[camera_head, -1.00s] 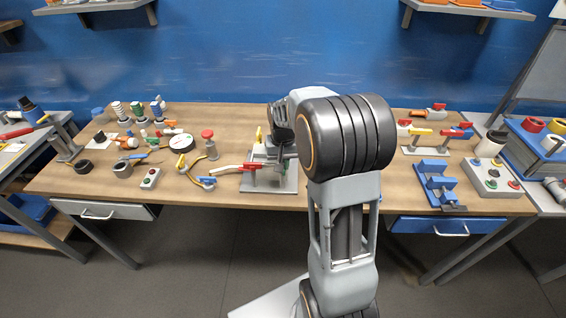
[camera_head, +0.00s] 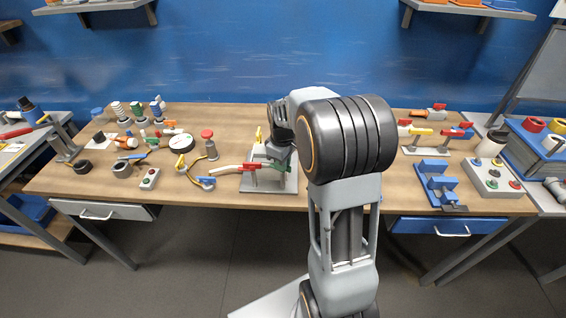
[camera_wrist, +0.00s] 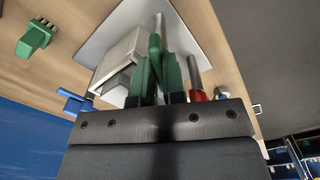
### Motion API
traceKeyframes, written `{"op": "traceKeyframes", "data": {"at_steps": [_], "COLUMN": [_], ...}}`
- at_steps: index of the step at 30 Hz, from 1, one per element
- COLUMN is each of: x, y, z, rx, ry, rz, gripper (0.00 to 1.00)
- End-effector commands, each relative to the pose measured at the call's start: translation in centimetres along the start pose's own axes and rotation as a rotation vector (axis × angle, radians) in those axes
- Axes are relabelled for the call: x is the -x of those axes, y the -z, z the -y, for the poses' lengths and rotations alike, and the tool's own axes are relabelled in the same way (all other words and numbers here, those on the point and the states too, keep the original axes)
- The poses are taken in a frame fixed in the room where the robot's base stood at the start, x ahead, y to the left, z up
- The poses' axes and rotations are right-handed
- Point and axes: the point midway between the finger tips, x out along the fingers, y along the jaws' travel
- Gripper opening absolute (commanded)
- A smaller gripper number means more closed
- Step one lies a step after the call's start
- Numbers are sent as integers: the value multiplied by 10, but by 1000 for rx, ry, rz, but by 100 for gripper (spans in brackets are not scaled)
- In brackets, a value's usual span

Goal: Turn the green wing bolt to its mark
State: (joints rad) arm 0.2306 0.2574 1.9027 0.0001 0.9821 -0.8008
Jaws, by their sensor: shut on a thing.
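The green wing bolt (camera_wrist: 156,48) shows in the wrist view between the fingers of my gripper (camera_wrist: 158,75). The gripper is shut on it. Its lower part and its mark are hidden behind the fingers and the fixture. In the head view my gripper (camera_head: 277,152) is over the grey fixture plate (camera_head: 262,184) at the middle of the bench. My arm and wrist cover much of the bolt's place there, so I cannot read its angle against a mark.
A light box-shaped housing (camera_wrist: 119,62) stands close beside the fingers. A red-topped post (camera_head: 208,140) stands to the left. Bare bench (camera_head: 235,121) lies behind.

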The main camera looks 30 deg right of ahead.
Motion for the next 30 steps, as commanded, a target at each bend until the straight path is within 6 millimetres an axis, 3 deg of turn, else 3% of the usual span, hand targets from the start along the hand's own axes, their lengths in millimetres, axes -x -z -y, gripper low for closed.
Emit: {"op": "traceKeyframes", "data": {"at_steps": [15, 30], "x": [0, 1], "y": [0, 0], "z": [0, 0], "rx": [385, 502], "ry": [-1, -1], "rz": [0, -1], "gripper": [0, 0]}}
